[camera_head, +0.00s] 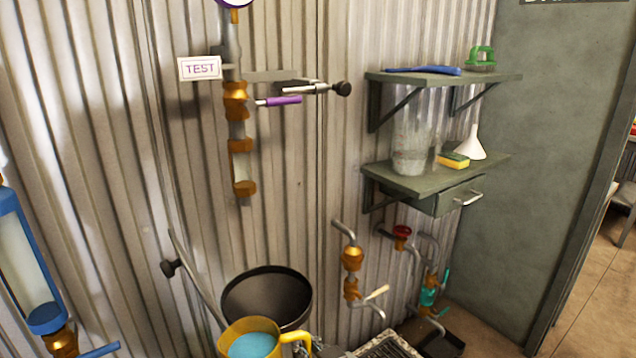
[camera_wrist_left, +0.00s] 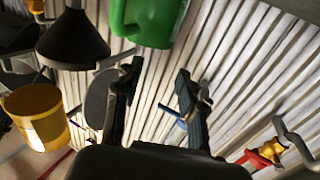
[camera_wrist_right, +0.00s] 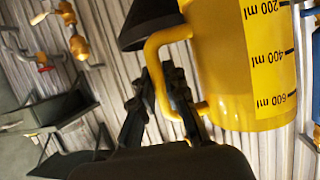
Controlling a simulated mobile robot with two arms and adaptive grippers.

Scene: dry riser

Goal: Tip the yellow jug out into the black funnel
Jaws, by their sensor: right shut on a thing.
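The yellow jug (camera_head: 252,326) holds blue liquid and looks roughly upright in the head view. It overlaps the near lower side of the black funnel (camera_head: 240,291); I cannot tell whether they touch. In the right wrist view, my right gripper (camera_wrist_right: 160,100) is shut on the handle of the jug (camera_wrist_right: 235,60), which bears a millilitre scale. The funnel also shows behind it (camera_wrist_right: 145,25). In the left wrist view, my left gripper (camera_wrist_left: 157,92) is open and empty, with the funnel (camera_wrist_left: 72,42) and jug (camera_wrist_left: 35,112) to its left. The funnel's spout is hidden in the head view.
A rod with a black knob (camera_head: 168,268) stands left of the funnel. A pipe with brass fittings (camera_head: 236,140) is above it. Valves (camera_head: 352,258) and shelves (camera_head: 430,178) are to the right. A green container (camera_wrist_left: 150,22) lies beyond my left gripper.

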